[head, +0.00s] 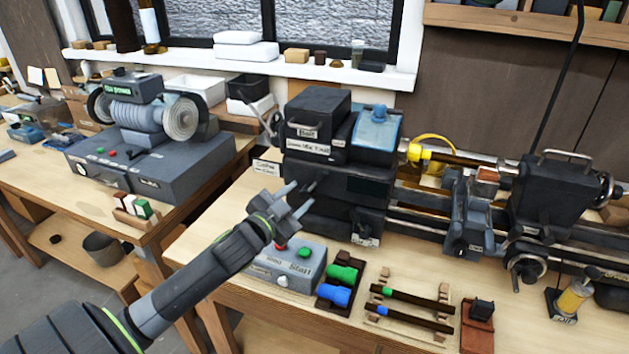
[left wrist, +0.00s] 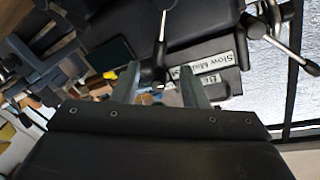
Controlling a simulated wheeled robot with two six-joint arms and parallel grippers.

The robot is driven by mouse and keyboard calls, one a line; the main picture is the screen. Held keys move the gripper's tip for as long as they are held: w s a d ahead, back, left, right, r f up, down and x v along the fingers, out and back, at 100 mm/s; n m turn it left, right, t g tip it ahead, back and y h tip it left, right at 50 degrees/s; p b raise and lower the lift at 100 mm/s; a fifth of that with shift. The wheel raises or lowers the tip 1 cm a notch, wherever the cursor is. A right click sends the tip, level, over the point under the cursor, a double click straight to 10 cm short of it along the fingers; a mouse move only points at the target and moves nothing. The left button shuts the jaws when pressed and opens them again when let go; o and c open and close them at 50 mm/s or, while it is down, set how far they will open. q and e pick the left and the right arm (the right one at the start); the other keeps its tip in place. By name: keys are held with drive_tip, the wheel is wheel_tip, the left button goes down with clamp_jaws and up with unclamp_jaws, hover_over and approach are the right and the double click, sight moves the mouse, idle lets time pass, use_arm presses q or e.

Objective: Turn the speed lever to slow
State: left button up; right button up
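The dark lathe headstock (head: 335,175) carries a speed label (head: 308,147) reading Slow, Mid and Fast; the label also shows upside down in the left wrist view (left wrist: 208,62). A thin dark lever with a pale end (left wrist: 161,50) shows between my fingers in the left wrist view; it appears to be the speed lever. I cannot tell its exact setting. My left gripper (head: 296,199) is open and empty in front of the headstock, below the label. Its two fingers (left wrist: 160,88) stand apart on either side of the lever's end, with no clear contact.
Another lever (head: 268,124) sticks out at the headstock's left. A grey switch box (head: 290,265) with red and green buttons stands below my left gripper. Green (head: 342,274) and blue (head: 335,295) handled pieces lie beside it. A bench grinder (head: 150,120) stands on the left bench.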

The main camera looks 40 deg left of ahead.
sight(318, 180)
use_arm(q)
drive_tip(key=w+p, duration=0.1)
drive_tip(key=w, duration=0.6)
drive_tip(key=shift+w, duration=0.15)
clamp_jaws()
